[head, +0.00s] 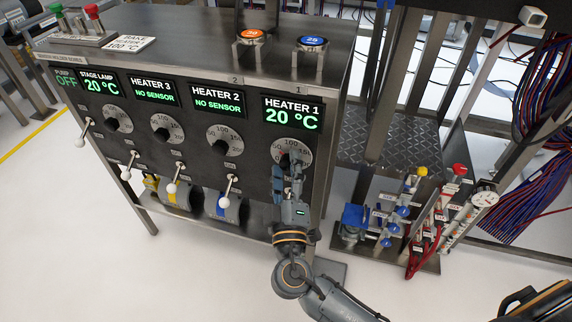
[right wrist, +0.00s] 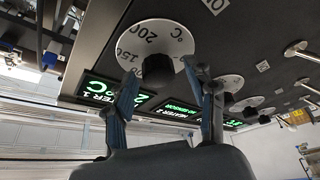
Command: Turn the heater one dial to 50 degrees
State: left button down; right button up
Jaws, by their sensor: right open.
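The heater 1 dial (head: 297,147) is a round grey scale plate with a black knob, below the HEATER 1 display (head: 291,113), which reads 20 °C. My right gripper (head: 291,168) is in front of this dial and hides its lower part and most of the knob. In the right wrist view the black knob (right wrist: 158,69) stands out from its scale plate (right wrist: 150,35). My right gripper (right wrist: 165,82) is open there, with its two fingers apart on either side of the knob; I cannot tell if they touch it. The pointer's setting is hidden. My left gripper is not in view.
To the left are the heater 2 dial (head: 225,139), heater 3 dial (head: 167,128) and stage lamp dial (head: 117,119). White-tipped levers (head: 172,187) stick out below them. A low rack of valves (head: 385,225) stands right of the cabinet.

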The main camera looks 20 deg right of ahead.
jog(key=v, duration=1.1)
